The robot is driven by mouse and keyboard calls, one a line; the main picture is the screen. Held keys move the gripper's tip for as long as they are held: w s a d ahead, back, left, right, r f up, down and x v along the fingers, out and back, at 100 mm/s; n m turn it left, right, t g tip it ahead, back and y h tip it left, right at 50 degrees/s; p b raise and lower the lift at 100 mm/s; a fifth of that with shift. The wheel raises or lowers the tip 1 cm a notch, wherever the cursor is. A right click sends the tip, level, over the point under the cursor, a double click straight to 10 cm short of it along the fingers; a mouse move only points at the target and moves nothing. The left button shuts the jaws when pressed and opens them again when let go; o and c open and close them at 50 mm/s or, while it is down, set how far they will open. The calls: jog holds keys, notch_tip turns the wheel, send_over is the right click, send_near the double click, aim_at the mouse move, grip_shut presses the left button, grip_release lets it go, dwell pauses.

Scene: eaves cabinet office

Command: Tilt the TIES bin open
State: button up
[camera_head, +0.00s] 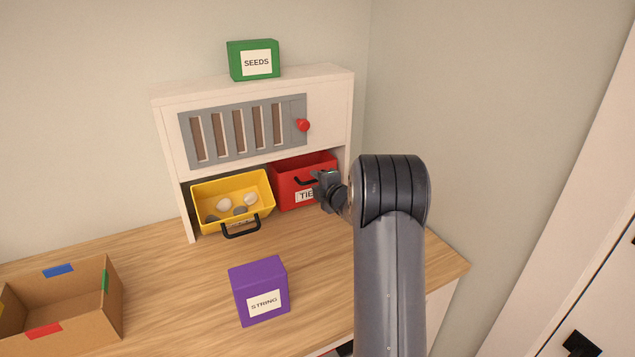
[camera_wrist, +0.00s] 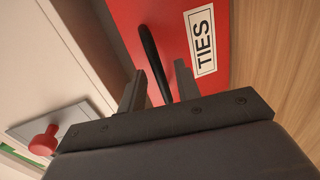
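The TIES bin (camera_head: 290,172) is red with a white label and sits upright in the right lower bay of the white cabinet. Its red front (camera_wrist: 185,25) and its label (camera_wrist: 203,42) fill the upper middle of the wrist view. Its black handle (camera_wrist: 149,45) runs down between my two fingers. My gripper (camera_head: 322,187) is at the bin's front, in the wrist view (camera_wrist: 158,72) with its fingers apart on either side of the handle. There is a gap between the handle and each finger. My gripper and arm hide the bin's lower right part in the head view.
A yellow bin (camera_head: 207,192), tilted open with several stones inside, is left of the TIES bin. A red knob (camera_head: 303,125) sticks out above. A purple STRING box (camera_head: 259,285) and a cardboard box (camera_head: 100,310) stand on the desk. A green SEEDS box (camera_head: 240,53) tops the cabinet.

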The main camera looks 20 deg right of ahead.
grip_shut()
dwell(0.6)
